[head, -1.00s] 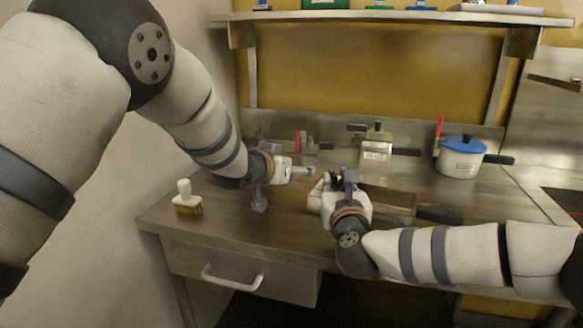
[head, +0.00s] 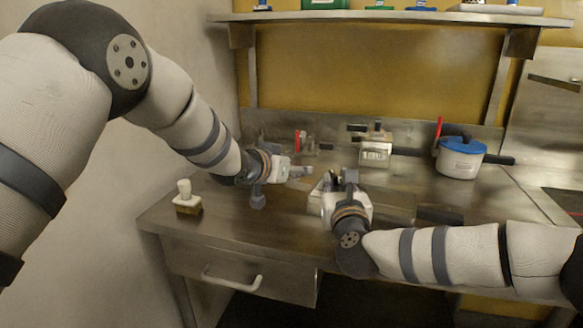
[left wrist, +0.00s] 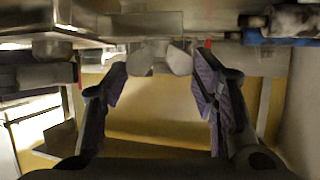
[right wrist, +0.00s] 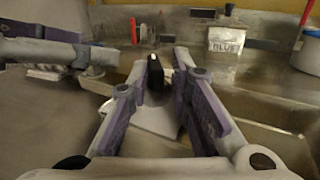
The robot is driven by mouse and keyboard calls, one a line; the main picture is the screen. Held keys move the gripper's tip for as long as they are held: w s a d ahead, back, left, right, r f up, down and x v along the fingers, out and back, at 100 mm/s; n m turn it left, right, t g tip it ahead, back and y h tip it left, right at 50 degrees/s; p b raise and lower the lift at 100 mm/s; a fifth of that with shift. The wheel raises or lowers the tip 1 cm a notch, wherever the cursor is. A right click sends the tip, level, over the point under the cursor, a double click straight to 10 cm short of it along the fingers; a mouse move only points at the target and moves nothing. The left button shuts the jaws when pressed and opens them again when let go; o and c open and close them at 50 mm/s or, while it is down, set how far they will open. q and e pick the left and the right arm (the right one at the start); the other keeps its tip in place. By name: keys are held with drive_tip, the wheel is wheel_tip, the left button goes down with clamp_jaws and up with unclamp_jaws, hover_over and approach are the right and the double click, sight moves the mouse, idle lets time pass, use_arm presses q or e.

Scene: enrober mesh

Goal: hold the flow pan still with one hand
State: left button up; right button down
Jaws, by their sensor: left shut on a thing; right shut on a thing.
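A shallow metal pan, which I take as the flow pan (head: 398,197), lies on the steel table to the right of my right gripper. Its rim also shows in the right wrist view (right wrist: 270,128). A black handle (head: 440,214) sticks out at its right. My right gripper (right wrist: 153,72) is shut on a black upright piece, apparently a pan handle, low over the table. My left gripper (head: 300,172) is just left of the right one. It holds a pale grey piece (left wrist: 160,58) whose full shape is hidden. The left fingers show wide apart around it.
A white-handled brush (head: 187,200) stands at the table's left. A shelf (head: 380,17) runs above.

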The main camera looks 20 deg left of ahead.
use_arm(q)
drive_tip(key=shift+f+m+g+h, duration=0.15)
drive_tip(key=shift+m+g+h, duration=0.15)
drive_tip(key=shift+m+h, duration=0.5)
drive_tip(key=shift+w+a+m+g+h, duration=0.15)
drive_tip(key=shift+m+g+h, duration=0.15)
drive_tip(key=shift+m+h, duration=0.5)
drive_tip(key=m+g+h, duration=0.3)
drive_tip(key=m+h, duration=0.1)
drive_tip(key=shift+w+a, duration=0.25)
drive_tip(key=shift+a, duration=0.15)
drive_tip(key=shift+s+d+m+g+h, duration=0.3)
drive_tip(key=shift+m+g, duration=0.2)
drive_tip(key=shift+g, duration=0.1)
drive_tip(key=o, duration=1.2)
drive_tip(key=shift+w, duration=0.1)
drive_tip(key=shift+c, duration=0.2)
drive_tip(key=shift+a, duration=0.1)
